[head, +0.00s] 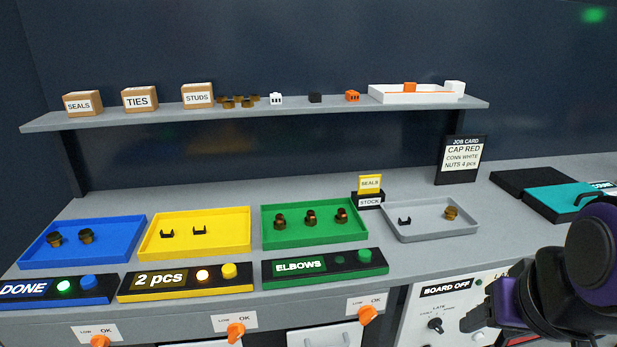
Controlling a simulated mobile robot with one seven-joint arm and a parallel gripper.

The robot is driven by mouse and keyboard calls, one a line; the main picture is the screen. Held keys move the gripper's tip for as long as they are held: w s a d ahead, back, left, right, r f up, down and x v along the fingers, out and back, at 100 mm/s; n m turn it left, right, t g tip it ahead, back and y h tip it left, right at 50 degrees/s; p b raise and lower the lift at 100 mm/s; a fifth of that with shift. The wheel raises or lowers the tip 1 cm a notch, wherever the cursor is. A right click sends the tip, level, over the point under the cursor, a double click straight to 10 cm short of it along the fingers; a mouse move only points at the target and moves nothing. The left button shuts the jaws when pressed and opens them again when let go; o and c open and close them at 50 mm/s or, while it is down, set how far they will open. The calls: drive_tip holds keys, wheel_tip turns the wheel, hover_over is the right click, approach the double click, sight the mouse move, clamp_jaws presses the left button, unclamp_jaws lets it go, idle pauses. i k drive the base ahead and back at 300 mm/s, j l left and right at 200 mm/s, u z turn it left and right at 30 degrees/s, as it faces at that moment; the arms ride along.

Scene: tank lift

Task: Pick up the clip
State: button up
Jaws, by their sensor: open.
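A small black clip (404,221) lies in the grey tray (418,238), left of a brass-coloured nut (450,213). Two similar black clips, a left one (167,233) and a right one (199,230), lie in the yellow tray (160,252). The frame does not show which clip the task means. My gripper (478,318) is at the lower right, in front of the bench edge, below and to the right of the grey tray. It is open, apart from all the clips, and partly hidden by my purple and black wrist.
A blue tray (120,252) and a green tray (340,237) hold brown fittings. Labelled button boxes line the front. A yellow SEALS sign (370,183) and a job card (461,160) stand behind. A shelf (250,111) overhangs the back. A teal case (555,198) lies right.

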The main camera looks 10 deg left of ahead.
sight(172, 234)
drive_tip(key=u, duration=0.45)
drive_tip(key=i+j+u, duration=0.1)
drive_tip(key=u, duration=0.75)
drive_tip(key=i+u, duration=0.1)
drive_tip(key=u, duration=0.35)
drive_tip(key=i+j+z, duration=0.1)
drive_tip(key=j, duration=0.2)
drive_tip(key=i+j, duration=0.25)
drive_tip(key=j+z, duration=0.05)
